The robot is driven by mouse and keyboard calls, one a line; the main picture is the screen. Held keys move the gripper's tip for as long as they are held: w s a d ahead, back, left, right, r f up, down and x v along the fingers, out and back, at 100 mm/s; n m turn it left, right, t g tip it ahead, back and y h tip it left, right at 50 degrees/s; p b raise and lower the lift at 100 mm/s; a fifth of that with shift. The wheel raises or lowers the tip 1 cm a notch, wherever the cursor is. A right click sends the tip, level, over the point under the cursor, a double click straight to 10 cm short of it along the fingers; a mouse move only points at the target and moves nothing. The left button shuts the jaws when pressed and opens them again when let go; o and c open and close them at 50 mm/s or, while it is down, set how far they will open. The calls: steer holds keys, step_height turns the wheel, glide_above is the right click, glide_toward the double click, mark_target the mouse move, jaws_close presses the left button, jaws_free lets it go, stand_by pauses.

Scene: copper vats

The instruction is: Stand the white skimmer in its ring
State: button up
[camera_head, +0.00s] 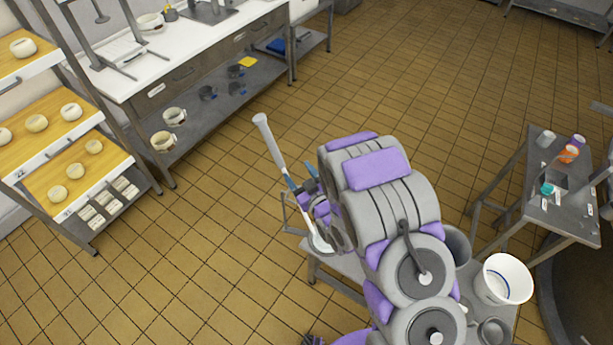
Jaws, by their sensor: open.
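The white skimmer (275,148) shows as a long pale handle, leaning with its top to the upper left and its lower end by the corner of a grey side table (352,268). My gripper (301,180) is open at the handle's middle, with blue-tipped fingers close to it. I cannot tell whether they touch it. A grey loop (344,240) and a thin metal frame (287,215) show near the handle's lower end. I cannot tell which is the ring, or whether the skimmer is inside it. My arm hides much of this table.
A white bucket (503,279) and a grey pot (457,245) stand on the same table. A small table (560,215) with bottles is at the right. A rack with cheeses (36,123) and a white-topped bench (145,70) are at the left. The tiled floor between is clear.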

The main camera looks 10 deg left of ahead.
steer(key=shift+p+v, duration=2.2)
steer(key=shift+p, duration=0.55)
steer(key=w+d+r+m+g+h+b, duration=0.1)
steer(key=w+d+g+h+b, duration=0.35)
steer(key=d, duration=0.45)
steer(key=s+d+r+m+g+h+b, duration=0.1)
steer(key=s+d+r+m+h, duration=0.15)
steer(key=d, duration=0.35)
steer(key=s+d+r+m+g+h+b, duration=0.1)
steer(key=s+d+r+h, duration=0.15)
steer(key=s+d, duration=0.2)
steer(key=s+d+r+m+g+b, duration=0.1)
steer(key=s+r+g, duration=0.1)
steer(key=s, duration=0.8)
steer(key=s+d+r+m+g+h+b, duration=0.1)
steer(key=s+d+r+m+g+b, duration=0.1)
steer(key=s, duration=0.9)
steer(key=s+d+r+m+g+b, duration=0.2)
steer(key=s+r+g, duration=0.2)
steer(key=s, duration=0.6)
steer(key=shift+s+r, duration=0.25)
steer(key=shift+s, duration=0.05)
